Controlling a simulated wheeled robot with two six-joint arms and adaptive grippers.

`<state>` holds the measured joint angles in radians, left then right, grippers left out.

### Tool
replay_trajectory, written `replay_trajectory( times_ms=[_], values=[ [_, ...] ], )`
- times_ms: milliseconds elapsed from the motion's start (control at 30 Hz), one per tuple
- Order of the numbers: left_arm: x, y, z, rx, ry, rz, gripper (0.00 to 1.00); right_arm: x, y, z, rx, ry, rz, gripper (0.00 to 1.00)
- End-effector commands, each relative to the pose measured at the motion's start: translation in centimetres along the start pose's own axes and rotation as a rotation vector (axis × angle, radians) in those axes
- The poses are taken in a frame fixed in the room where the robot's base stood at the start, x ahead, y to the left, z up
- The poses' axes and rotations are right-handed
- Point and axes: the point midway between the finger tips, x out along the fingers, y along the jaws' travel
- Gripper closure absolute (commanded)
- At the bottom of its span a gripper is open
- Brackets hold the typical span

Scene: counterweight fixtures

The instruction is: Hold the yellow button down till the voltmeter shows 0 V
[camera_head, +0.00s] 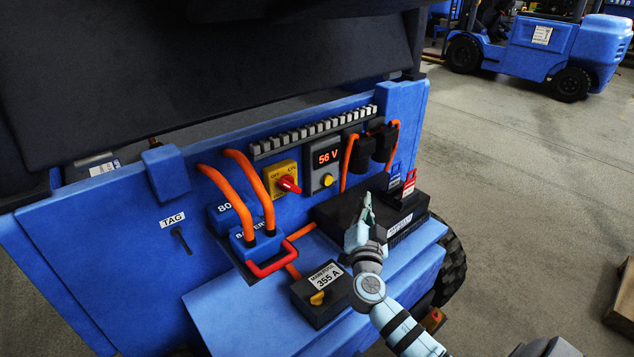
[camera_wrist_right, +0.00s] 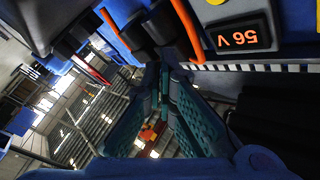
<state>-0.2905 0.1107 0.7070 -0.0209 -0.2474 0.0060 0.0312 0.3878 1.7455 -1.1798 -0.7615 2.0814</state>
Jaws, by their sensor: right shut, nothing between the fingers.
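The voltmeter (camera_head: 325,158) is a dark grey unit on the blue panel, and its orange digits read 56 V. The same reading shows upside down in the right wrist view (camera_wrist_right: 240,37). The yellow button (camera_head: 328,180) sits below the display; it is partly cut off at the top edge of the right wrist view (camera_wrist_right: 215,2). My right gripper (camera_head: 366,203) is shut and empty, in front of the panel and to the right of the button, apart from it. Its fingers (camera_wrist_right: 162,80) point away from the wrist camera. My left gripper is not in view.
A yellow switch with a red knob (camera_head: 287,184) is left of the voltmeter. A blue forklift (camera_head: 540,45) stands behind.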

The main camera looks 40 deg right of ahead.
Motion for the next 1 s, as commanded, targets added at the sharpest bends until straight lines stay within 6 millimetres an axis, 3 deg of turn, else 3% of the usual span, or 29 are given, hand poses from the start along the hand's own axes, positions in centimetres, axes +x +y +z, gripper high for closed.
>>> replay_trajectory(
  times_ms=[167,500,900,1000],
  values=[
    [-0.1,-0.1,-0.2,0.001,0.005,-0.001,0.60,0.0,-0.1,-0.2,0.005,0.005,-0.003,1.00],
    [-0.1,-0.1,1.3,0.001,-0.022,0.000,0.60,0.5,-0.4,0.2,0.003,0.004,-0.001,1.00],
    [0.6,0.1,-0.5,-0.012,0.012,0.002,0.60,4.4,-3.3,3.1,0.004,0.002,-0.002,1.00],
    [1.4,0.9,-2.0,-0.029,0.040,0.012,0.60,5.0,-3.5,3.8,0.005,0.003,-0.002,1.00]
  ],
)
